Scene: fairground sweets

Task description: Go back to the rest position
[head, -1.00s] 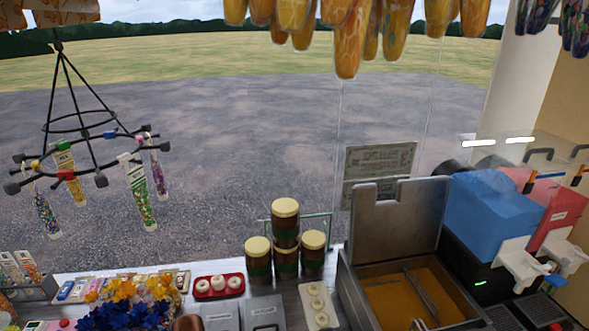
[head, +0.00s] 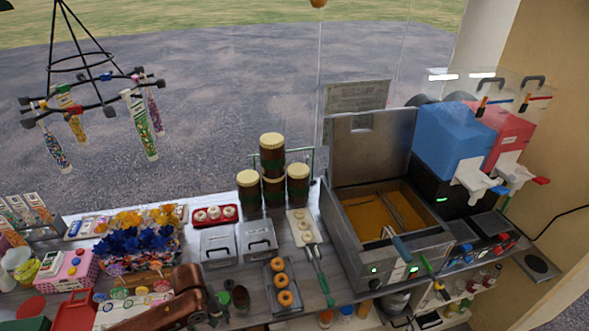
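My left arm, brown and copper, comes in at the bottom left of the head view. Its dark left gripper (head: 217,305) is over the front of the counter, close to a small dark cup (head: 240,296). I cannot tell whether its fingers touch the cup or whether they are open, and I make out nothing held in them. My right gripper is not in view.
A fryer (head: 385,240) with yellow oil and slush machines (head: 455,145) stand at the right. Stacked brown jars (head: 272,160), a tray with doughnuts (head: 283,282) and lidded grey boxes (head: 218,243) fill the middle. A hanging rack (head: 95,90) with sweet tubes is at the upper left.

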